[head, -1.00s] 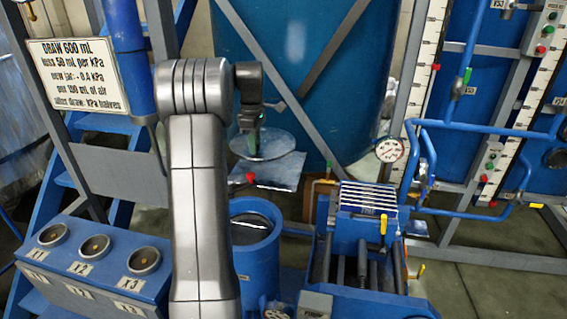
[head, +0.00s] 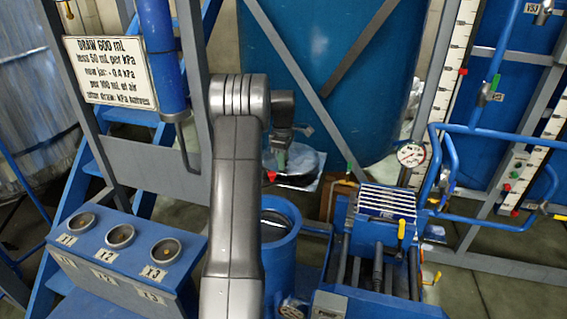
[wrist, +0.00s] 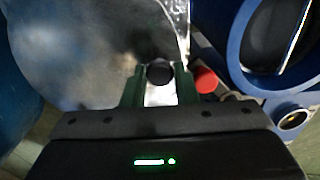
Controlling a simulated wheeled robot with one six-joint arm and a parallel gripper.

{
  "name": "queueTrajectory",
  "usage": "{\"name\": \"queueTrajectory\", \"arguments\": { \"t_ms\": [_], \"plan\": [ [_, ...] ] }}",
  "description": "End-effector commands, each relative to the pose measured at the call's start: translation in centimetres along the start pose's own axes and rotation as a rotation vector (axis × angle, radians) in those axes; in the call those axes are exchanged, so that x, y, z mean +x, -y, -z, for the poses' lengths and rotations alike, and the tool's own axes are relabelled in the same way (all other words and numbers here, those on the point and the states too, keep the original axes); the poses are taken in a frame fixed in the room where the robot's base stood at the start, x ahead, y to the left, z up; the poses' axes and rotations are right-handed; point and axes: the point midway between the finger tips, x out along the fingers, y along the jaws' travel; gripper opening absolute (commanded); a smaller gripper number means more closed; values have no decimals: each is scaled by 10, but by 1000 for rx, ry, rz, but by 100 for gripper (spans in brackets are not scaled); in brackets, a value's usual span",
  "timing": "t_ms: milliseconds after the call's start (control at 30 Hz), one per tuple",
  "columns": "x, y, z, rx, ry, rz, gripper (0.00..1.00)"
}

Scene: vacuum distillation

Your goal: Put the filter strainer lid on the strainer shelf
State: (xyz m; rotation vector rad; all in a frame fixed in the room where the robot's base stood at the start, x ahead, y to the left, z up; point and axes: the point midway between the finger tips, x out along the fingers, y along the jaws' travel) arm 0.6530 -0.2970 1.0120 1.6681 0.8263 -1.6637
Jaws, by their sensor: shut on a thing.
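My gripper (head: 279,158) is shut on the dark knob (wrist: 159,73) of the filter strainer lid, its green fingers on either side. The lid is a wide round disc (head: 305,158), and it fills the upper left of the wrist view as a grey plate (wrist: 80,55). In the head view the lid hangs over or close to a shiny metal plate (head: 308,184), which looks like the strainer shelf. A bright strip of this plate (wrist: 179,18) shows past the lid's edge in the wrist view. I cannot tell whether lid and shelf touch.
The open blue strainer body (head: 283,250) stands just in front, its rim (wrist: 235,55) right of my gripper. A red knob (wrist: 207,80) is close to my fingers. A blue pump frame (head: 375,250) stands right; a large blue tank (head: 320,70) is behind.

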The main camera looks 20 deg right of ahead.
Motion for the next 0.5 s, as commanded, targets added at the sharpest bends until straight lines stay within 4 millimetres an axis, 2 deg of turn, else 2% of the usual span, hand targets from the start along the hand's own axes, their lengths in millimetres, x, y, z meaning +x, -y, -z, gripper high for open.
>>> {"name": "queueTrajectory", "arguments": {
  "t_ms": [133,433,467,500],
  "plan": [
    [15,0,0,0,0,-1,0],
    [18,0,0,0,0,-2,0],
    [19,0,0,0,0,1,32],
    [18,0,0,0,0,1,40]
  ]
}}
